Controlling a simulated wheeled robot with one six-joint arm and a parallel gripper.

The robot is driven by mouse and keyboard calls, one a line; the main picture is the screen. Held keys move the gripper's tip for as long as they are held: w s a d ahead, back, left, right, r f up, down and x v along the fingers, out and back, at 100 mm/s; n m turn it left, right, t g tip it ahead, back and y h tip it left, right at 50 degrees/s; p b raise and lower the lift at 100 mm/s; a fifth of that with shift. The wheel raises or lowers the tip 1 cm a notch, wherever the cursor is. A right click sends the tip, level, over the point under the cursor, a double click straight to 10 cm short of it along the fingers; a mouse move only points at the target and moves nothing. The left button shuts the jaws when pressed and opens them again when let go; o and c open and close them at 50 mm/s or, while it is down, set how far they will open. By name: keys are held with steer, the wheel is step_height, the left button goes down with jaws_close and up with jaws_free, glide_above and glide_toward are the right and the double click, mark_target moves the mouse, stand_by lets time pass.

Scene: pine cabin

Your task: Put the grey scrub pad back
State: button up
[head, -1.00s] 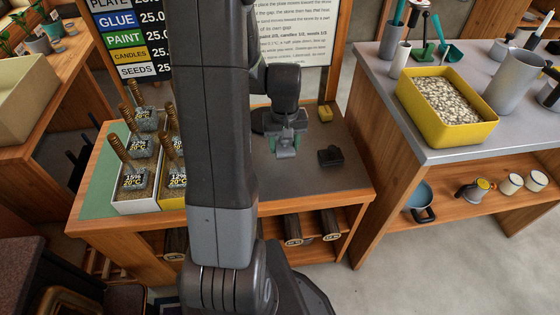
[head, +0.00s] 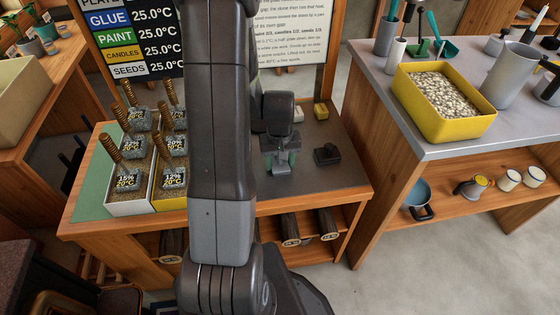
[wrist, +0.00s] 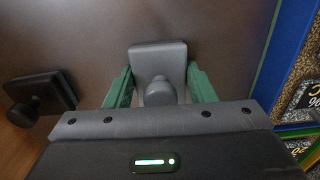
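The grey scrub pad (wrist: 158,58) is a square pad with a round knob, in the upper middle of the wrist view. My gripper (wrist: 160,75) points down at it. Its green fingers stand apart on either side of the knob, with gaps visible between them and the knob. In the head view my gripper (head: 281,162) is low over the grey part of the bench top; the pad is mostly hidden there. I cannot tell whether the pad touches the bench.
A black knobbed pad (head: 327,154) lies to the right, also in the wrist view (wrist: 40,95). Two yellow blocks (head: 321,111) lie behind. Bins with coiled handles (head: 128,205) stand left. A side table (head: 470,152) with a yellow tub (head: 445,130) is right.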

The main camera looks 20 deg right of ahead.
steer(key=o, duration=0.4)
steer(key=shift+r, duration=0.1)
step_height(320, 180, up, 12)
steer(key=shift+r+p, duration=0.1)
steer(key=shift+p, duration=1.15)
